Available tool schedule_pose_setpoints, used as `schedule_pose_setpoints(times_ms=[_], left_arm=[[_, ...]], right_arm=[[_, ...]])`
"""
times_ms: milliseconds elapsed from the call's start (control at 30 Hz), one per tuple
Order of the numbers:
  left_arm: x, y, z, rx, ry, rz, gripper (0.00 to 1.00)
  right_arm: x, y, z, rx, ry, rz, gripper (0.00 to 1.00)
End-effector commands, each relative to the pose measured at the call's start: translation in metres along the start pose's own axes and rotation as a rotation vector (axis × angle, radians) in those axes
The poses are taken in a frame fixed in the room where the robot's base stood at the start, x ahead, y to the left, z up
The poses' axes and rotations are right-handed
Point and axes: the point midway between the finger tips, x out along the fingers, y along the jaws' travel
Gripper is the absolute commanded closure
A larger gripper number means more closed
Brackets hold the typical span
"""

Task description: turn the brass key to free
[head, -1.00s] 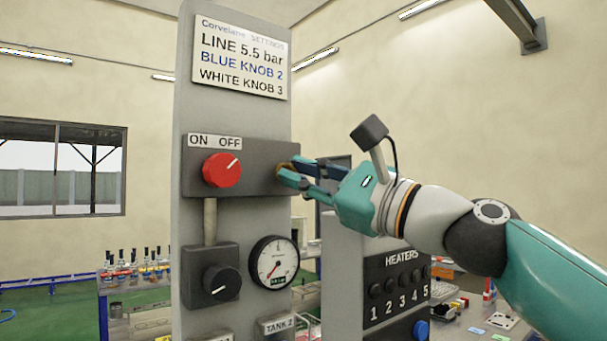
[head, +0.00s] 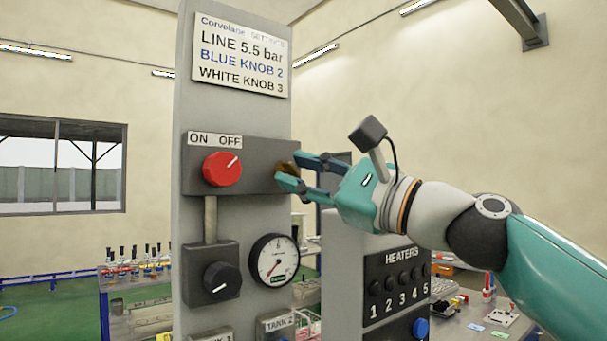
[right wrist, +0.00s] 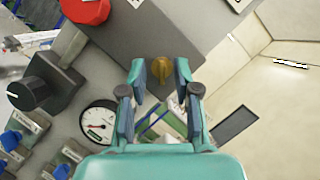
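The brass key (head: 286,176) sits at the right end of the dark switch box on the grey column. In the right wrist view, the brass key (right wrist: 162,73) stands out from the box face, its narrow grip pointing down in the picture. My right gripper (head: 290,169) is open at the key, with one finger on each side. In the right wrist view, gaps show between the key and both fingertips of the right gripper (right wrist: 160,82). Any marking around the key is hidden or too small to read. My left gripper is out of view.
A red knob (head: 222,168) under an ON/OFF label is left of the key on the same box. Below are a black knob (head: 221,281) and a round gauge (head: 273,260). A heaters panel (head: 398,285) stands to the right, under my right arm.

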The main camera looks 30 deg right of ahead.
Motion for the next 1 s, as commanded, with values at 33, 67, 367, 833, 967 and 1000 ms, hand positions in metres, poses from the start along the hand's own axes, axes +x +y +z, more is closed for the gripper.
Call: schedule_pose_setpoints(times_ms=[33, 67, 367, 833, 967, 1000], left_arm=[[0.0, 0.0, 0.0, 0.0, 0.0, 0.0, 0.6], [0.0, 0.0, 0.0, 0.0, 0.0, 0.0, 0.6], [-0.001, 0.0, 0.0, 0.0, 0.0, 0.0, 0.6], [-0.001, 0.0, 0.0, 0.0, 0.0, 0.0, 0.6], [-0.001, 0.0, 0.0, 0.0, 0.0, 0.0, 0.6], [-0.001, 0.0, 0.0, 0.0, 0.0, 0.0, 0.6]], right_arm=[[0.0, 0.0, 0.0, 0.0, 0.0, -0.001, 0.69], [0.0, 0.0, 0.0, 0.0, 0.0, -0.001, 0.69], [-0.021, -0.002, 0.0, 0.0, 0.001, -0.003, 0.69], [-0.107, -0.001, -0.003, 0.0, 0.006, -0.003, 0.69], [-0.117, 0.0, -0.002, -0.001, 0.003, -0.001, 0.69], [-0.118, 0.0, -0.001, 0.0, 0.001, -0.001, 0.69]])
